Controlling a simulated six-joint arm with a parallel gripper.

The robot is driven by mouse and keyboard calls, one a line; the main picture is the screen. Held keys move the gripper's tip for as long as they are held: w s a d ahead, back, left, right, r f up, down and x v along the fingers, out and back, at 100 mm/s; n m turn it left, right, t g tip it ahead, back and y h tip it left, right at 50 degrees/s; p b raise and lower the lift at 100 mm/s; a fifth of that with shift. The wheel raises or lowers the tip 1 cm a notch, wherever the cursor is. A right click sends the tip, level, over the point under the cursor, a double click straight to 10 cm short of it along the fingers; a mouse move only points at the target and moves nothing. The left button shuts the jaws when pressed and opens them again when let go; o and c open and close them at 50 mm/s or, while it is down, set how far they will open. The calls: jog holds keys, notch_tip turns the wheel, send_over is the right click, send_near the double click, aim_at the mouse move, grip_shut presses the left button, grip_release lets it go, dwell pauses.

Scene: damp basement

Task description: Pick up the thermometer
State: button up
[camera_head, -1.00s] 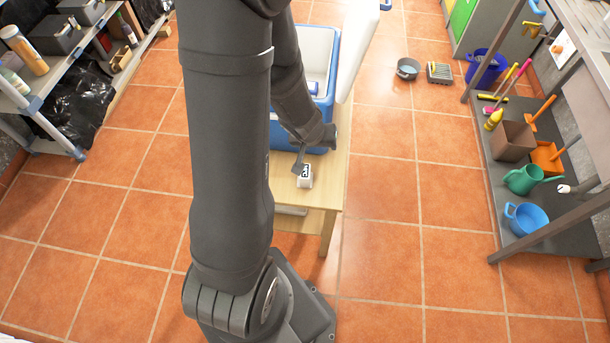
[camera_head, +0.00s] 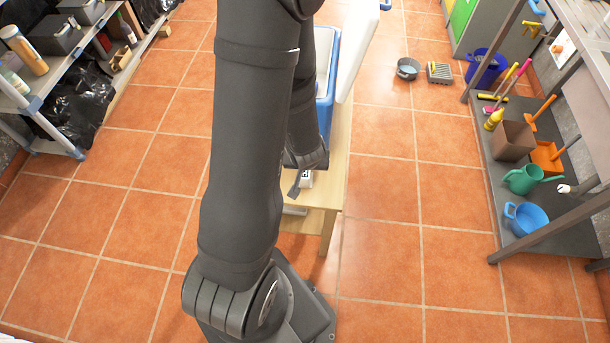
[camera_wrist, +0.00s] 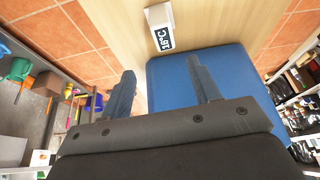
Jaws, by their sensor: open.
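The thermometer (camera_wrist: 161,28) is a small white block with a dark display reading 16°C. It sits on the light wooden table (camera_wrist: 215,18), just beyond the blue cooler (camera_wrist: 228,75) in the wrist view. In the head view the thermometer (camera_head: 307,180) shows only in part, with my gripper (camera_head: 297,184) over its left side. In the wrist view my gripper (camera_wrist: 163,85) is open and empty. Its two fingers point toward the table, with the cooler behind them and the thermometer beyond the tips, apart from them.
The cooler (camera_head: 326,110) stands on the table directly behind my gripper, its white lid (camera_head: 356,45) raised on the right. A shelf (camera_head: 530,222) with buckets and a watering can is far right. Shelves with boxes stand at left.

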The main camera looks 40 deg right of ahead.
aim_at(305, 172)
jog(key=x, duration=0.8)
jog(key=shift+d+f, duration=0.1)
jog(key=shift+f, duration=0.3)
jog(key=shift+a+x, duration=0.2)
jog(key=shift+x, duration=0.75)
jog(key=shift+a+x, duration=0.15)
jog(key=shift+x, duration=1.6)
jog(key=shift+w, duration=0.15)
jog(key=shift+r, duration=0.1)
jog(key=c, duration=1.1)
jog(key=shift+o, duration=0.2)
jog(key=shift+r, duration=0.15)
